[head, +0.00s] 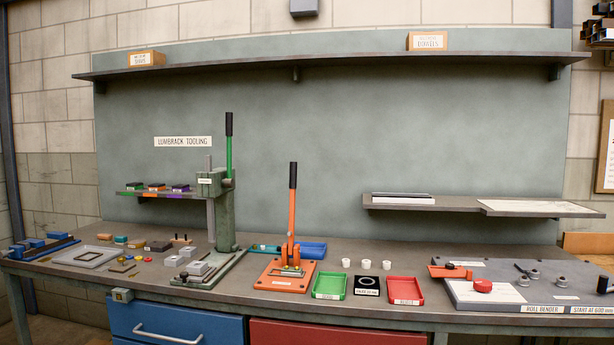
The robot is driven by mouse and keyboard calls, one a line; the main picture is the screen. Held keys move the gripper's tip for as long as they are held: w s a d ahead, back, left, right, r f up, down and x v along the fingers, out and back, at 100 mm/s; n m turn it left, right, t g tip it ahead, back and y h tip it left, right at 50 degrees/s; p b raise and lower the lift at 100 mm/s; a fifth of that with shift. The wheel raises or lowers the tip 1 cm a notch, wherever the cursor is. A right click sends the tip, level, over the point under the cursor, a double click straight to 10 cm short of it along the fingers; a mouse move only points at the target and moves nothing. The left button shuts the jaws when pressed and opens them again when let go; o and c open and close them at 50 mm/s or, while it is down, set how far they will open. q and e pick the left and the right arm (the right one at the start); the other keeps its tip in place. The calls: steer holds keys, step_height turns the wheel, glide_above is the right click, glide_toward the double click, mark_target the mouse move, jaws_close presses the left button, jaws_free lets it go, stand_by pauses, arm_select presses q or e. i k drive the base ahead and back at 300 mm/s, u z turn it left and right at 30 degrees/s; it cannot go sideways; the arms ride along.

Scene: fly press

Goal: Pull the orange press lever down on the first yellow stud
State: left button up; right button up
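The orange press (286,275) stands on the bench near the middle, on a flat orange base plate. Its orange lever (291,215) with a long black grip (293,175) points almost straight up. Whether a stud sits in the press is too small to tell. Neither of my grippers is in view.
A tall green press (223,210) with a raised green lever (229,155) stands left of the orange press. A shelf (330,66) runs above.

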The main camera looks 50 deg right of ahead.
mark_target(293, 165)
steer(key=z, duration=1.95)
